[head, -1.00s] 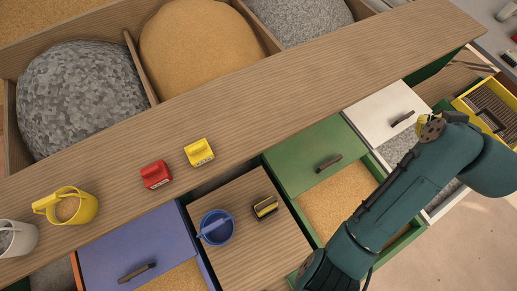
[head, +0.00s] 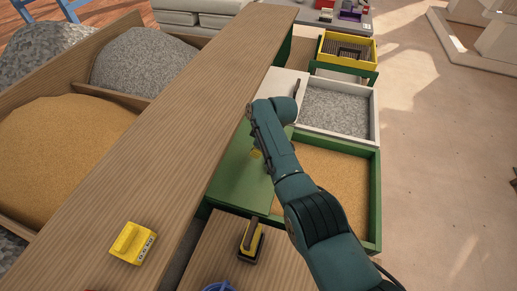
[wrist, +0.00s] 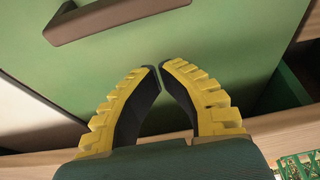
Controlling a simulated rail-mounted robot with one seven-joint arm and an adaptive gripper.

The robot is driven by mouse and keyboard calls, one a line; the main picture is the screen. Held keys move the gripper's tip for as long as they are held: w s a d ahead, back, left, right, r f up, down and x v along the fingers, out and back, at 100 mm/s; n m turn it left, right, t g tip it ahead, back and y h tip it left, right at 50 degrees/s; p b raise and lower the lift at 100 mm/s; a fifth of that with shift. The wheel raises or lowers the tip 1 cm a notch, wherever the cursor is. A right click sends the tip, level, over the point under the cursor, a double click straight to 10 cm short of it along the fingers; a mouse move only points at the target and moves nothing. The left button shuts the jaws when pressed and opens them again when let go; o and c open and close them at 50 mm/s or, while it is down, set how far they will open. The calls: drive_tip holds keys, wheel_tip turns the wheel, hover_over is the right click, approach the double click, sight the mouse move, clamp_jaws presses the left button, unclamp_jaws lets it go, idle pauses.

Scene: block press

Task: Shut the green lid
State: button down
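The green lid (head: 232,172) lies flat over the part of the green-framed box nearest the wooden counter. The rest of that box is open and shows sand (head: 335,185). My gripper (head: 257,153) is over the lid, largely hidden by my arm. In the wrist view my gripper's yellow-and-black fingers (wrist: 160,68) converge with their tips almost touching and nothing between them. The lid (wrist: 215,35) fills the view behind them. Its dark brown handle (wrist: 115,16) lies just beyond the fingertips, apart from them. I cannot tell whether the tips touch the lid.
A white box with grey gravel (head: 335,110) stands beyond the green one, its white lid (head: 282,88) partly over it. A yellow stamp-like block (head: 133,243) rests on the wooden counter (head: 165,165). A black-and-yellow tool (head: 251,240) lies on a lower wooden surface. Open floor is on the right.

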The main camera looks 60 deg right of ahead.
drive_tip(key=shift+b+x, duration=0.4)
drive_tip(key=shift+x, duration=0.65)
drive_tip(key=s+p, duration=0.1)
drive_tip(key=s, duration=0.1)
drive_tip(key=shift+s+d+r+p, duration=0.15)
drive_tip(key=shift+s+r+p, duration=0.05)
drive_tip(key=shift+s+p, duration=0.2)
drive_tip(key=shift+s, duration=0.65)
